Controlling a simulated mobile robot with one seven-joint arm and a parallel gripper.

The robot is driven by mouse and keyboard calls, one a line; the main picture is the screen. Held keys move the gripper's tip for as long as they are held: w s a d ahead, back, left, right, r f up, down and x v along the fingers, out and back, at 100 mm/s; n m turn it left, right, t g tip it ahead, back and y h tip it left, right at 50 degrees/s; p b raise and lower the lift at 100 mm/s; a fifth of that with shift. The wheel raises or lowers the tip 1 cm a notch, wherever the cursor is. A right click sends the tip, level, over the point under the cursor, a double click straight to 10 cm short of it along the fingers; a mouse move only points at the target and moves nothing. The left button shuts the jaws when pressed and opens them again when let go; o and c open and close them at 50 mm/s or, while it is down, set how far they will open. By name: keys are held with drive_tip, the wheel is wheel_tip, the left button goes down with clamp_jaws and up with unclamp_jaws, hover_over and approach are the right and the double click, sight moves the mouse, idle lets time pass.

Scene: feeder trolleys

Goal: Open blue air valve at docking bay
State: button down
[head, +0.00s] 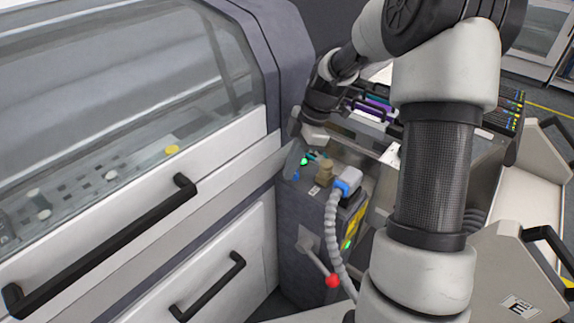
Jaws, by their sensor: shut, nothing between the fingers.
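The docking bay (300,232) is a dark grey post beside the white machine. On its top, a small blue part (295,176), which may be the blue air valve, shows at the left edge. Most of it is hidden by my gripper (291,172), so I cannot tell the valve's position. My gripper is shut and empty, pointing down at the left of the bay's top. Whether it touches the blue part is unclear. A teal-green piece (313,156) and a green light (304,161) lie just right of the fingers.
A tan knob (325,170) and a blue-collared grey plug (348,182) with a ribbed hose (333,232) stand right of the gripper. A red-balled lever (332,281) is on the bay's front. The glass-hooded machine (120,190) borders the left; a feeder trolley (485,150) stands right.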

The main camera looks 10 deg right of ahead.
drive_tip(key=n+p, duration=0.1)
drive_tip(key=n, duration=0.1)
drive_tip(key=d+n+g+p, duration=0.1)
drive_tip(key=d+n+p, duration=0.1)
drive_tip(key=n, duration=0.1)
drive_tip(key=shift+s+r+n+g+h, duration=0.1)
drive_tip(key=shift+n+g+h, duration=0.2)
drive_tip(key=shift+d+p, duration=0.1)
drive_tip(key=shift+p, duration=0.2)
drive_tip(key=shift+d, duration=0.15)
idle(0.3)
